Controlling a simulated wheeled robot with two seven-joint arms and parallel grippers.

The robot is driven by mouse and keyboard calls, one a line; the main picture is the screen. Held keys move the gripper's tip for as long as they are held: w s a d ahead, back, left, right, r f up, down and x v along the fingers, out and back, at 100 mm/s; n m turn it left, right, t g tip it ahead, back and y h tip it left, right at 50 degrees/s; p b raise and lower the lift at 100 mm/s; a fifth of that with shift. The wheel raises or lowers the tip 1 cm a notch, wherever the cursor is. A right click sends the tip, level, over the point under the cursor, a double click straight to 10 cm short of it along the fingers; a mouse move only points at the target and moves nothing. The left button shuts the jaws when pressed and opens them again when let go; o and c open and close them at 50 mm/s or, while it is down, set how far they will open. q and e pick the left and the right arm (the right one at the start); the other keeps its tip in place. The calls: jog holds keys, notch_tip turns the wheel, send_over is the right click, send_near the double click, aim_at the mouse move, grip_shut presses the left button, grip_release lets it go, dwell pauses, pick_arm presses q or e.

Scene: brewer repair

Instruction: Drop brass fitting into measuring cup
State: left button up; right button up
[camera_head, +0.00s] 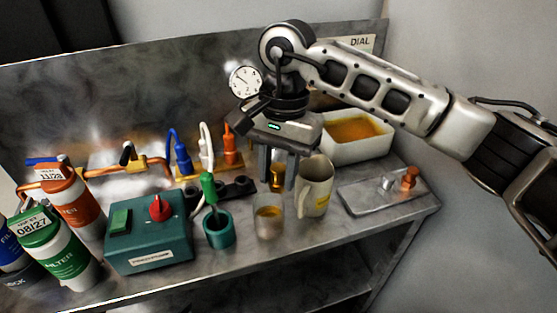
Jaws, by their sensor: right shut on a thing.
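My right gripper (278,183) points down over the back of the bench, its two fingers closed around a small brass fitting (278,174). The fitting hangs between the fingers, above and behind a small clear cup (269,227), which looks like the measuring cup. The clear cup stands upright near the front edge and has amber-brown content low inside. My left gripper is not in view.
A teal control box (150,250) with a red knob and a teal holder (219,233) with a green-handled tool stand left of the cup. A metal tray (365,197) with small fittings lies right. A white bin (345,152) of orange liquid stands behind. Filter canisters (62,255) crowd the left.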

jog(key=shift+f, duration=0.15)
jog(key=o, duration=1.1)
jog(key=shift+c, duration=0.2)
jog(key=shift+r, duration=0.25)
notch_tip(320, 180, up, 15)
jog(key=w+d+b, duration=0.1)
jog(key=w, duration=0.1)
jog(key=shift+r, duration=0.15)
